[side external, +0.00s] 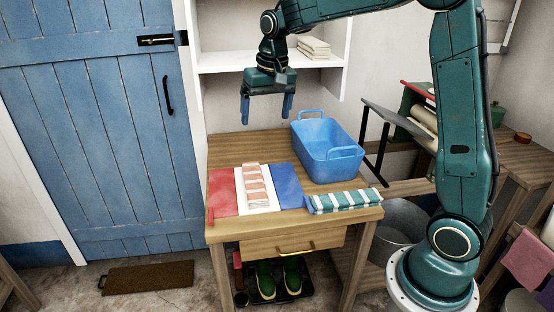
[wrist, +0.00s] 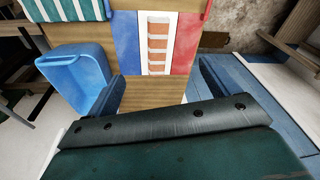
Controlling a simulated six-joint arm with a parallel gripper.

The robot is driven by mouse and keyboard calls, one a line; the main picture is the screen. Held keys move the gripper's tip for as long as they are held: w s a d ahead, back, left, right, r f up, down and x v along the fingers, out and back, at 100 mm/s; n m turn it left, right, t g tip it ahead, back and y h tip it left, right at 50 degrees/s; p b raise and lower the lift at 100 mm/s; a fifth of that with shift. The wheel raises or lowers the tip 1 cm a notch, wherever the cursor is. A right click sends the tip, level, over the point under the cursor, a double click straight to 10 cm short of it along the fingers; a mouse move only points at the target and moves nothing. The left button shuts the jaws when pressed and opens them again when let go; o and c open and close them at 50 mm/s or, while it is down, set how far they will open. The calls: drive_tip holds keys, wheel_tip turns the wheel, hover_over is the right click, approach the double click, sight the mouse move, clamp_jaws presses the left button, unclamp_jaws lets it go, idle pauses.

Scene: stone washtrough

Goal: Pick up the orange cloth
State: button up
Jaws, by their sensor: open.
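An orange-and-white striped cloth (side external: 256,186) lies flat on the white middle panel of a red, white and blue mat (side external: 222,193) on the wooden table. It also shows at the top of the wrist view (wrist: 158,45). My gripper (side external: 267,110) hangs above the back part of the table, behind and well above the cloth. Its blue fingers point down, spread apart, with nothing between them. In the wrist view, bare tabletop shows between the fingers (wrist: 160,85).
A blue basket (side external: 318,165) stands at the table's back right. A green-and-white striped cloth (side external: 344,201) lies at the front right edge. A white shelf (side external: 250,61) is on the wall behind my gripper. The table's back left is clear.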

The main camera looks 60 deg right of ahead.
drive_tip(key=w+d+f+m+g, duration=0.1)
drive_tip(key=w+d+f+m, duration=0.1)
drive_tip(key=w+d+f, duration=0.3)
drive_tip(key=m+g, duration=0.1)
approach(255, 179)
drive_tip(key=shift+s+d+f, duration=0.1)
drive_tip(key=shift+s+f, duration=0.05)
drive_tip(key=shift+f, duration=1.85)
drive_tip(key=shift+f, duration=0.1)
drive_tip(key=shift+f, duration=2.5)
drive_tip(key=shift+c, duration=0.2)
drive_tip(key=c, duration=1)
